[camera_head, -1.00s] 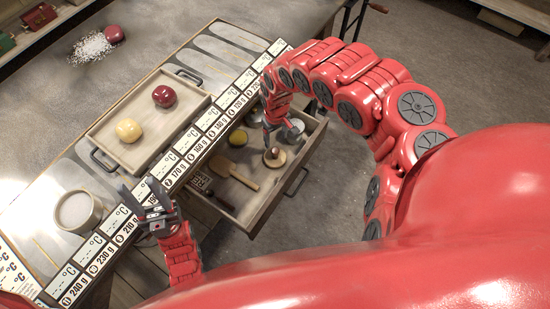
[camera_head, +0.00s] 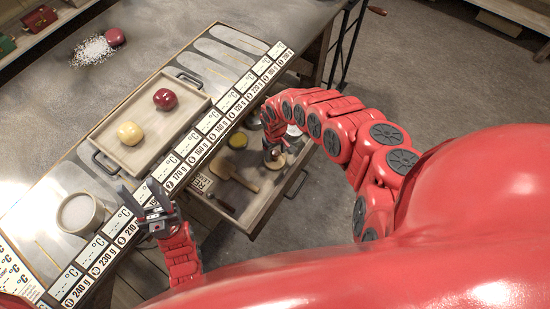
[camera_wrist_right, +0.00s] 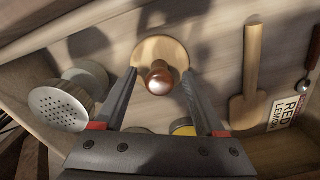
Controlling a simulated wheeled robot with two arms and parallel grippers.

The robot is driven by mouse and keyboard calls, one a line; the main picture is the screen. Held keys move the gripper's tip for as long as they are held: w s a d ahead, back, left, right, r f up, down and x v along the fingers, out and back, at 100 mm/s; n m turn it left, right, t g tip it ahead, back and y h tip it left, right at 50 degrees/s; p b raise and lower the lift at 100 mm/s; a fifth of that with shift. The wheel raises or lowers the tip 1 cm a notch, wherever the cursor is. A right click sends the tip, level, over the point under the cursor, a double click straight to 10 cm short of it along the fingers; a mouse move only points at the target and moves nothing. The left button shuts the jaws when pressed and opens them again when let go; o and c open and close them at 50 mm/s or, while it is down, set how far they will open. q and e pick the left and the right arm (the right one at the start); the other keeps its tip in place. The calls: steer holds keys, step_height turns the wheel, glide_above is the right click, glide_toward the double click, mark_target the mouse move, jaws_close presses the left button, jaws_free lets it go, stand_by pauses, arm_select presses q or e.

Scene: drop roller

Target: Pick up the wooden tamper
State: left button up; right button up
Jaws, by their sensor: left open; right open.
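The wooden tamper (camera_wrist_right: 158,78) has a round pale base and a dark, shiny brown knob. It lies in the open drawer (camera_head: 262,207). In the right wrist view it is between the two spread fingers of my right gripper (camera_wrist_right: 160,105), with clear gaps on both sides. In the head view my right gripper (camera_head: 272,158) is over the tamper and hides most of it; a bit of its base (camera_head: 281,162) shows. My left gripper (camera_head: 148,207) is open and empty above the labelled front edge of the table.
A wooden spatula (camera_wrist_right: 251,80) lies beside the tamper, and a metal shaker with a perforated top (camera_wrist_right: 60,108) stands on its other side. The drawer also holds a yellow-topped jar (camera_head: 238,140). A wooden tray (camera_head: 150,150) with a yellow and a red round object is on the table.

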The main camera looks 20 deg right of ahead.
jaws_close()
stand_by(0.4)
stand_by(1.1)
